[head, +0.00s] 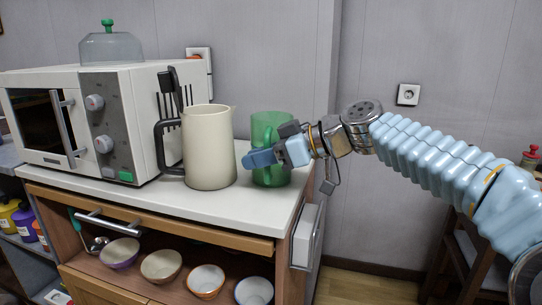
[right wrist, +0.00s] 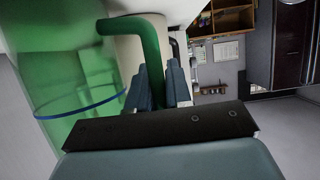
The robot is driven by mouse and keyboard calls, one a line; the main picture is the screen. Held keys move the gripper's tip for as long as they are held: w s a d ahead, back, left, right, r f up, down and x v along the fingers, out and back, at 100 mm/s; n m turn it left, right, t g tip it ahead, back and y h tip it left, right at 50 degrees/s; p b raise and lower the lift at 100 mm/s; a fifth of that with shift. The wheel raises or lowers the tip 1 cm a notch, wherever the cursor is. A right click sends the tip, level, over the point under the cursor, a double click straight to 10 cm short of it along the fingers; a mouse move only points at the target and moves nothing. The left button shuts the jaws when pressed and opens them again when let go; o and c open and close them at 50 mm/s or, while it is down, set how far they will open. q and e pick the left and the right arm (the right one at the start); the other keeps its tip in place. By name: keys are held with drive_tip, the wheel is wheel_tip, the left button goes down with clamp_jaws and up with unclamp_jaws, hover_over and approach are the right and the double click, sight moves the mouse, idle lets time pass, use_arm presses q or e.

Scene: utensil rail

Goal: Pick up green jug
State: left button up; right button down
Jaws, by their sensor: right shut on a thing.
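The green jug (head: 268,128) is see-through and stands upright at the right end of the white countertop, to the right of a cream jug. My right gripper (head: 262,160) reaches in from the right and covers part of its front. In the right wrist view the jug's clear green body (right wrist: 75,75) fills the left side, with a blue ring line across it. Its solid green handle (right wrist: 150,50) runs down between the fingers of my right gripper (right wrist: 160,85), which are shut on it. My left gripper is not in view.
The cream jug (head: 209,150) with a dark handle stands close on the left. A white microwave (head: 115,120) with a glass dome (head: 110,48) on top is further left. Several bowls (head: 161,266) sit on the shelf below. The countertop (head: 215,207) ends just right of the green jug.

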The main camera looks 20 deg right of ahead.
sight(270, 135)
drive_tip(key=shift+r, duration=0.15)
drive_tip(key=shift+r, duration=0.3)
wheel_tip(270, 135, up, 3)
drive_tip(key=shift+f, duration=0.1)
drive_tip(key=s+a+r, duration=0.3)
drive_tip(key=s+r, duration=0.6)
drive_tip(key=s, duration=0.4)
drive_tip(key=shift+s+a+r, duration=0.2)
drive_tip(key=shift+s, duration=0.1)
